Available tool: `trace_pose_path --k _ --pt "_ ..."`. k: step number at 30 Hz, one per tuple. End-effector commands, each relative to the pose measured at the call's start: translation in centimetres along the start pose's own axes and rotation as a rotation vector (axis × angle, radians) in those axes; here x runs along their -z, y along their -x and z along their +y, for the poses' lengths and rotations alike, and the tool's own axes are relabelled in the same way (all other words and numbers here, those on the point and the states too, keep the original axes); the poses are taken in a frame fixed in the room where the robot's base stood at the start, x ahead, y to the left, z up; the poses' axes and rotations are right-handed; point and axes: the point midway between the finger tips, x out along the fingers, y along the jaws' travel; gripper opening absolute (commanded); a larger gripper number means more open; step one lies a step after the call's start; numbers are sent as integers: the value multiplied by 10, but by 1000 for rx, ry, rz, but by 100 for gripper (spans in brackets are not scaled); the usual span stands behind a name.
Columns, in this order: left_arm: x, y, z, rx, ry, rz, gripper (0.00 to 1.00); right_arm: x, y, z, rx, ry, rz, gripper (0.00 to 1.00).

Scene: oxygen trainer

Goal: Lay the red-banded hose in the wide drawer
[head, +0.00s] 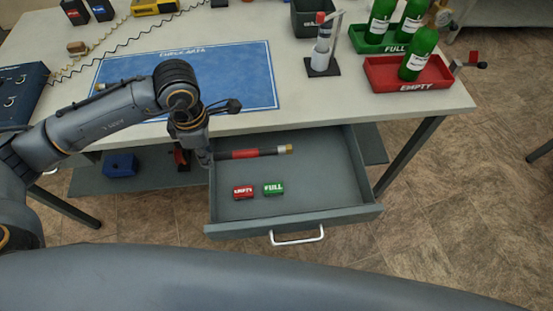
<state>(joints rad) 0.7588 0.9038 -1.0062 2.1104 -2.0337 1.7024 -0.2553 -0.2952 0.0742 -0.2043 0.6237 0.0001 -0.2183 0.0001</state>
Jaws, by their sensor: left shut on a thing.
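The red-banded hose (265,152) is a dark tube with a red band and a brass end at its right. It lies crosswise over the back part of the open wide drawer (310,180). My left gripper (207,157) is shut on the hose's left end, near the drawer's back left corner. The gripper and wrist partly hide that end. I cannot tell whether the hose touches the drawer floor or hangs just above it. My right gripper is not in view.
A red EMPTY tag (243,192) and a green FULL tag (273,188) lie in the drawer's front left. The right part of its floor is clear. Above stands the table (310,110) with a blue mat (245,80), a red tray (440,75) and green bottles (419,52).

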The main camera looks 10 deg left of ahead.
Motion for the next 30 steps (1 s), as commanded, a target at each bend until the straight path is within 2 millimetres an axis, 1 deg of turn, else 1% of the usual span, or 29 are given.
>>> trace_pose_path --k 4,11,12,15,18,25,30 --pt "-32 -10 7 4 1 -5 0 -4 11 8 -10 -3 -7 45" --pt "-88 -36 22 4 -1 -2 0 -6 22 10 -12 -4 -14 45" --pt "-92 -47 23 6 2 -1 0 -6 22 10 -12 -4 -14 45" --pt "-106 -66 28 5 1 -1 0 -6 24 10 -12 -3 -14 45" --pt "-117 -80 31 3 0 -1 0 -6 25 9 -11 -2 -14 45" --pt "-129 -97 35 3 0 -1 0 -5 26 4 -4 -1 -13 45" --pt "-128 -121 35 3 1 0 0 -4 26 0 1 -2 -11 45"
